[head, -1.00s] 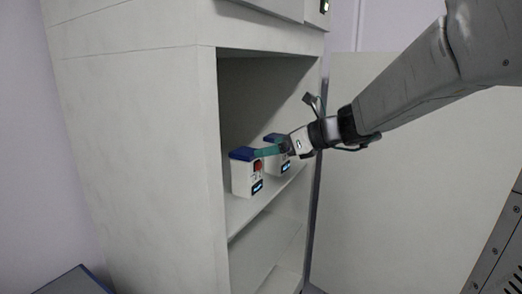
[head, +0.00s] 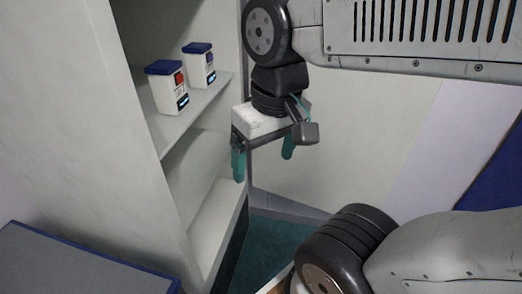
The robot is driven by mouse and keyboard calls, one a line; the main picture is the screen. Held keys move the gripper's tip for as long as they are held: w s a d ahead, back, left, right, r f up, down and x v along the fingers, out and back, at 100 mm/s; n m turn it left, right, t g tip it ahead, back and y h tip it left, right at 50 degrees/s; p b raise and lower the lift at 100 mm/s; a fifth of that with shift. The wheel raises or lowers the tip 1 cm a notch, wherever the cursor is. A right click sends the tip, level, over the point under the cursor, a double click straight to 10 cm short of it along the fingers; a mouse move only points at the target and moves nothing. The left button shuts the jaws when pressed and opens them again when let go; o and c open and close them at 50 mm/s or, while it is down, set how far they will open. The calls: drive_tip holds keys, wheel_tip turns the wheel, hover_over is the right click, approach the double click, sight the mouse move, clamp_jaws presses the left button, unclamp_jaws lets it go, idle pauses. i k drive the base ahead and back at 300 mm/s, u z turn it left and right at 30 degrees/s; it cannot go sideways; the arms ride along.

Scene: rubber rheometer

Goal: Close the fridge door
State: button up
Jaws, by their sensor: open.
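The fridge (head: 75,110) stands at the left in the head view, with its shelves exposed. The fridge door (head: 370,150) appears as the large pale panel at the right, swung wide open, partly covered by my arm. My gripper (head: 263,165) is open and empty, with its teal fingers pointing down. In the picture it lies between the shelf opening and the door panel. I cannot tell whether it touches the door.
Two white containers with blue lids, a nearer one (head: 167,88) and a farther one (head: 200,66), stand on a shelf (head: 192,115). A grey surface with a blue edge (head: 75,265) is at the lower left. Teal floor (head: 268,248) shows below.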

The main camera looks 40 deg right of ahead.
sight(370, 123)
drive_tip(key=u, duration=0.3)
drive_tip(key=k, duration=1.35)
drive_tip(key=u, duration=0.65)
drive_tip(key=k, duration=0.65)
drive_tip(key=z, duration=0.7)
drive_tip(key=i, duration=0.8)
drive_tip(key=z, duration=1.2)
drive_tip(key=i, duration=0.2)
drive_tip(key=z, duration=0.25)
